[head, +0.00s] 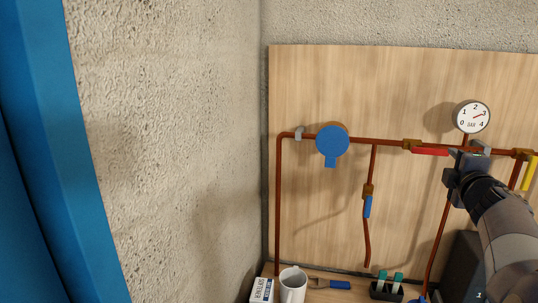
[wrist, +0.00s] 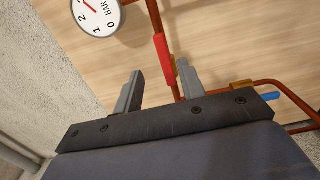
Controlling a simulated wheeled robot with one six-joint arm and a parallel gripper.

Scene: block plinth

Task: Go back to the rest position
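My gripper (head: 455,160) is at the right in the head view, in front of the copper pipework on the wooden board. In the wrist view my gripper (wrist: 160,80) has its two grey fingers apart with nothing held between them. The red valve lever (head: 430,152) lies along the horizontal pipe, just left of the gripper in the head view. In the wrist view the red lever (wrist: 164,55) shows beyond the fingers, its end near the right finger. I cannot tell whether they touch.
A pressure gauge (head: 472,117) sits above the gripper, a yellow lever (head: 529,173) to its right. A blue round fitting (head: 332,141) and blue lever (head: 368,206) are further left. A white mug (head: 293,286) and a blue-handled tool (head: 332,284) stand below.

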